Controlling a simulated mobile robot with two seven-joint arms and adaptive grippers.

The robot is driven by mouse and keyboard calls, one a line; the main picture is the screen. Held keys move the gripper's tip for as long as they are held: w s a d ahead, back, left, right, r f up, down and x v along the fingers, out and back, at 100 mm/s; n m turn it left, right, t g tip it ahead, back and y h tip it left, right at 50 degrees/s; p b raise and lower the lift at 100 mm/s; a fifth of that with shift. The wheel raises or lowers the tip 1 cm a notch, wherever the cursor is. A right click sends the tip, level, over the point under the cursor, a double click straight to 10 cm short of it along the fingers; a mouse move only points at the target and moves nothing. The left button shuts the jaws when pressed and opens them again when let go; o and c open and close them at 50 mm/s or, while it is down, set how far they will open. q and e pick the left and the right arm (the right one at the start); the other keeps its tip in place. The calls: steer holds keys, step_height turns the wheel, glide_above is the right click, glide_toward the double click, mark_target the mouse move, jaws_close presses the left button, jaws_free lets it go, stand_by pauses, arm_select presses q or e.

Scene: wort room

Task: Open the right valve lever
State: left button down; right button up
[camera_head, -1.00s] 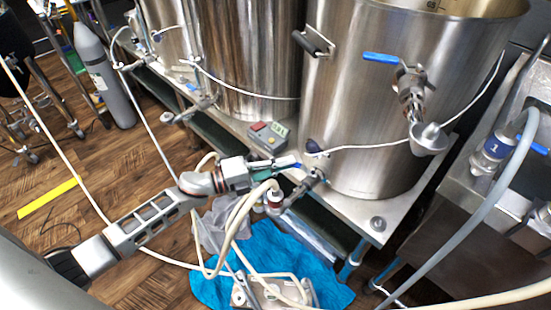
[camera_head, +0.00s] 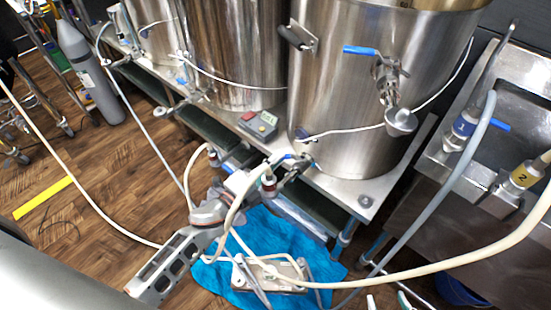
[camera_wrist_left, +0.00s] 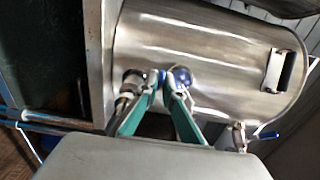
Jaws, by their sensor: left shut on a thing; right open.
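The right kettle (camera_head: 340,120) has a low valve (camera_head: 295,168) at its base with a blue lever (camera_head: 284,157). My left gripper (camera_head: 278,162) is at this valve, its fingers shut on the blue lever. In the left wrist view the teal fingers close around a small blue piece (camera_wrist_left: 162,76), beside a round dark-blue knob (camera_wrist_left: 181,77) and the metal fitting (camera_wrist_left: 132,80). The lever is mostly hidden by the fingers. A second blue lever (camera_head: 361,50) sits on a higher valve of the same kettle, apart from me. Two fingertips of my right gripper (camera_head: 387,302) show at the bottom edge, spread apart and empty.
A cream hose (camera_head: 233,205) runs from the low valve over my left arm to a pump (camera_head: 268,275) on a blue cloth (camera_head: 225,280). A grey control box (camera_head: 258,125) sits on the bench. A steel sink (camera_head: 470,195) with hoses stands at right.

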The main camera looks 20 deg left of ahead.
arm_select(q)
steer(key=c, duration=2.2)
jaws_free()
steer(key=v, duration=1.2)
steer(key=shift+c, duration=0.4)
